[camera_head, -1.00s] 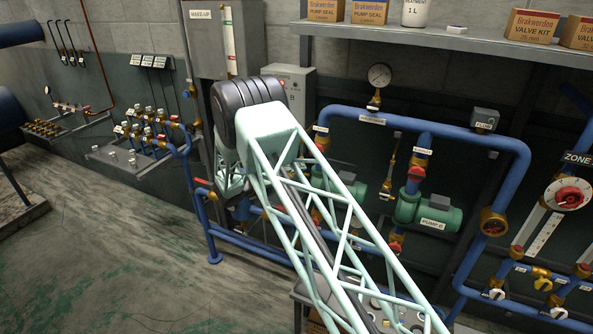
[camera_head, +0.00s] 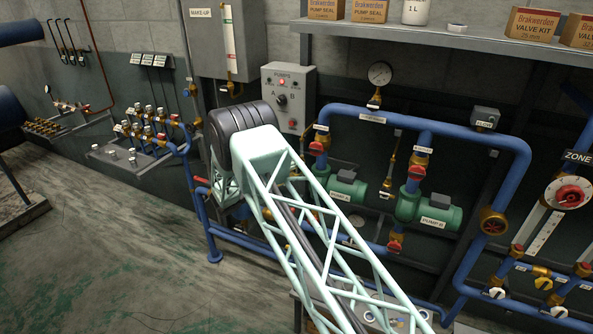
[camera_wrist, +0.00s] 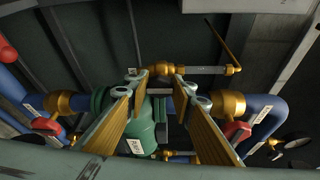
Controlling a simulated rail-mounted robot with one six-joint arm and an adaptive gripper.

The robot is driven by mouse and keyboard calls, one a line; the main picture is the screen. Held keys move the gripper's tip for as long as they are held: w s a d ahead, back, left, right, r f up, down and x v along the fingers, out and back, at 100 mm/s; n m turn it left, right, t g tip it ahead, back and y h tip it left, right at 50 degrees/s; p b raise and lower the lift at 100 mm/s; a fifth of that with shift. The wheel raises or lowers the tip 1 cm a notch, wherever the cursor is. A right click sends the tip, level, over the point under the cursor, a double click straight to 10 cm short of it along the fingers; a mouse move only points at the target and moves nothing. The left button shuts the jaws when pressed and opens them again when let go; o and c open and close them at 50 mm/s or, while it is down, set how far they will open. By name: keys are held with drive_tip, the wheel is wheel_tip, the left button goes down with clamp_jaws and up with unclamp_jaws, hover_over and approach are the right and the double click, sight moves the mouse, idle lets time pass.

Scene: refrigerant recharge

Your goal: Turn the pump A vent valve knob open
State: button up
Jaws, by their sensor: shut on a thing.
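Pump A (camera_head: 346,190) is a green pump on the blue pipework. In the wrist view its green body (camera_wrist: 142,138) is below and behind my fingers. My gripper (camera_wrist: 160,82) has two gold-padded fingers reaching forward, their tips close together around a small pale part. The brass fitting of the vent line (camera_wrist: 165,69) is just beyond the fingertips, with a pale tube running right. The knob itself is mostly hidden between the tips, so its turn angle cannot be told. In the head view my arm hides the gripper.
Blue pipes with red-handled valves (camera_wrist: 237,130) flank my fingers on both sides. A thin brass rod (camera_wrist: 222,43) slants above the fitting. Pump B (camera_head: 435,217) stands right of pump A. A grey control box (camera_head: 288,97) and a shelf (camera_head: 440,38) are on the wall.

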drive_tip(key=o, duration=0.9)
drive_tip(key=shift+v, duration=6)
